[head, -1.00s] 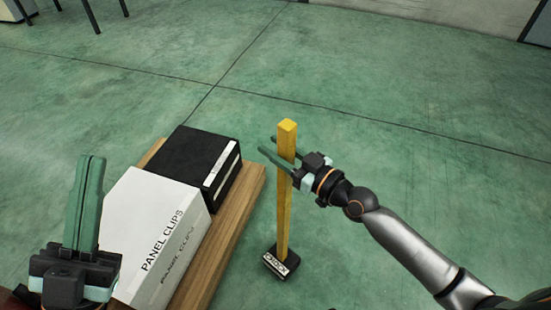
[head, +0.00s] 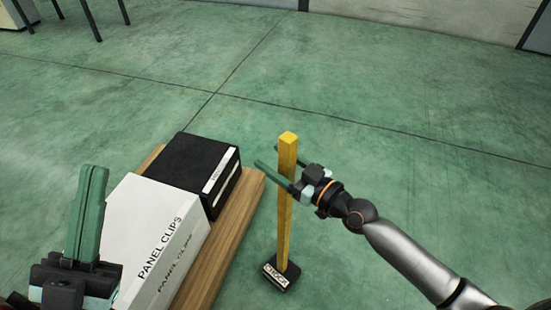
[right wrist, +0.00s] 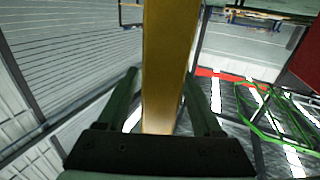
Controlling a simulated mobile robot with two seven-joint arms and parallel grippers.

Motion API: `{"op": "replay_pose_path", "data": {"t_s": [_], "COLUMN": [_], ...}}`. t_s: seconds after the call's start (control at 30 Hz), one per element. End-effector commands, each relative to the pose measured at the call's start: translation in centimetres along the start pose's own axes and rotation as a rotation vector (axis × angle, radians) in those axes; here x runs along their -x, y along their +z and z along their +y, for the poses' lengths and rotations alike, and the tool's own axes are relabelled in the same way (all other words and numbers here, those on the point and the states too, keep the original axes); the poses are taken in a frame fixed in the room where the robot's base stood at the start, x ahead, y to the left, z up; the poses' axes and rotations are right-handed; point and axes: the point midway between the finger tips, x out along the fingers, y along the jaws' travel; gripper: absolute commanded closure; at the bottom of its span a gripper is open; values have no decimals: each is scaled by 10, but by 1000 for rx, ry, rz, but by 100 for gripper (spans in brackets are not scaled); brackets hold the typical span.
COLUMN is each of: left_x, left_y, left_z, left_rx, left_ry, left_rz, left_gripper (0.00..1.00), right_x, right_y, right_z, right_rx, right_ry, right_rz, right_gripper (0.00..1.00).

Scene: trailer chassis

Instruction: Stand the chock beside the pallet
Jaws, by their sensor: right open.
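The chock has a black base (head: 281,277) with a white label and a tall yellow post (head: 284,225). It stands upright on the floor, just right of the wooden pallet (head: 226,235) and apart from it. My right gripper (head: 279,166) is open around the upper part of the post, one finger on each side. In the right wrist view the post (right wrist: 165,65) runs between the spread fingers (right wrist: 163,88), with gaps beside it. My left gripper (head: 92,170) is at the lower left, its fingers together and empty.
On the pallet lie a white box marked PANEL CLIPS (head: 150,225) and a black box (head: 190,165) behind it. The green floor (head: 400,110) is clear to the right of and beyond the chock. Dark table legs show at the top left.

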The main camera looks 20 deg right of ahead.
Motion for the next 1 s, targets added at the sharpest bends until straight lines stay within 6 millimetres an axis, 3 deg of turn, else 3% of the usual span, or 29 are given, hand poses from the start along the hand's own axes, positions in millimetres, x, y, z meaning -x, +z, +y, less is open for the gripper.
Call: {"op": "replay_pose_path", "data": {"t_s": [0.27,0.7,1.0], "left_x": [-1,1,0], "left_y": [-2,1,1], "left_z": [0,0,0], "left_rx": [-3,-1,0], "left_ry": [1,0,0], "left_rz": [2,2,0], "left_gripper": [100,100,100], "right_x": [6,80,114], "right_y": [-1,0,-2], "right_z": [0,0,0], "right_rx": [0,3,1], "right_ry": [0,-1,1], "right_rz": [-2,-7,-3], "right_gripper": [33,33,33]}}
